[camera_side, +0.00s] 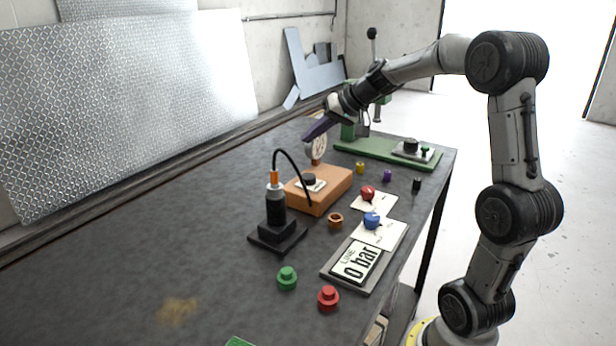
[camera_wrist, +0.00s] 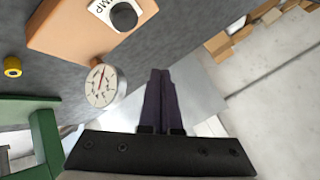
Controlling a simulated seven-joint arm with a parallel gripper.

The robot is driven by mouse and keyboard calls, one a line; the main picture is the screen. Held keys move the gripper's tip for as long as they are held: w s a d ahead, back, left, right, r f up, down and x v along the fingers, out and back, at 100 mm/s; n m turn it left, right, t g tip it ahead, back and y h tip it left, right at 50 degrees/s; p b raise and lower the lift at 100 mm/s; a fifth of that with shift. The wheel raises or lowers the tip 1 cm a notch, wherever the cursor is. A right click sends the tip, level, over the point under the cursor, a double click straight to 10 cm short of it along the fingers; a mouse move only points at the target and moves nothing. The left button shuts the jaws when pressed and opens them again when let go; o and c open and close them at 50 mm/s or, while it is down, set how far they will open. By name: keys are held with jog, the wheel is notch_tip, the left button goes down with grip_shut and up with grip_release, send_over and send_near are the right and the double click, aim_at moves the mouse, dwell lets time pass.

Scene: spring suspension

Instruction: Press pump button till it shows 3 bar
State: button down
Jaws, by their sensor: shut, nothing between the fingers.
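The pump button (camera_side: 309,179) is a black round cap on a white label on top of an orange block (camera_side: 325,195). In the wrist view the button (camera_wrist: 124,16) sits at the top left, beside the letters "MP". My gripper (camera_side: 308,138) has dark purple fingers, shut and empty, near the gauge and above and behind the block, apart from the button. In the wrist view the fingertips (camera_wrist: 160,72) are together.
A black cylinder on a stand (camera_side: 276,215) with a black hose is left of the block. A green press (camera_side: 385,152) stands behind. Red (camera_side: 367,192) and blue (camera_side: 372,220) knobs and several small coloured parts lie at the right. The table's left side is mostly clear.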

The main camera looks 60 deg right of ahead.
aim_at(306, 176)
jog(key=shift+f, duration=3.8)
jog(key=shift+f, duration=0.1)
jog(key=shift+f, duration=0.3)
jog(key=shift+f, duration=0.95)
jog(key=shift+r, duration=1.3)
jog(key=shift+r, duration=2.55)
